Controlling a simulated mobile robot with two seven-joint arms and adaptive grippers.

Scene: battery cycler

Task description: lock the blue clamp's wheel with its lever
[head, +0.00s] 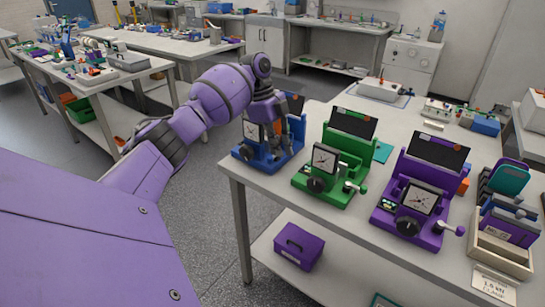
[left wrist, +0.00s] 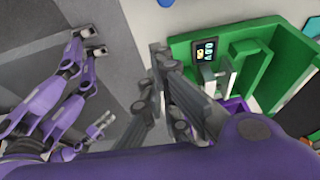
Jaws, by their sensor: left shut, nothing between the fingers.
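The blue clamp (head: 266,163) stands at the left end of the near table in the head view. Its white dial (head: 252,131) shows, but my left gripper and wrist partly cover it. Its wheel and lever are too small and too covered to tell apart. My left gripper (head: 270,132) is in front of and above the blue clamp. In the left wrist view my left gripper (left wrist: 150,105) has its grey fingers together with nothing between them. I cannot tell whether it touches the clamp.
A green clamp (head: 320,195) and a purple clamp (head: 408,218) stand to the right of the blue one. A green frame with a small display (left wrist: 205,50) is close beside my left gripper. A purple box (head: 299,246) sits on the shelf below.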

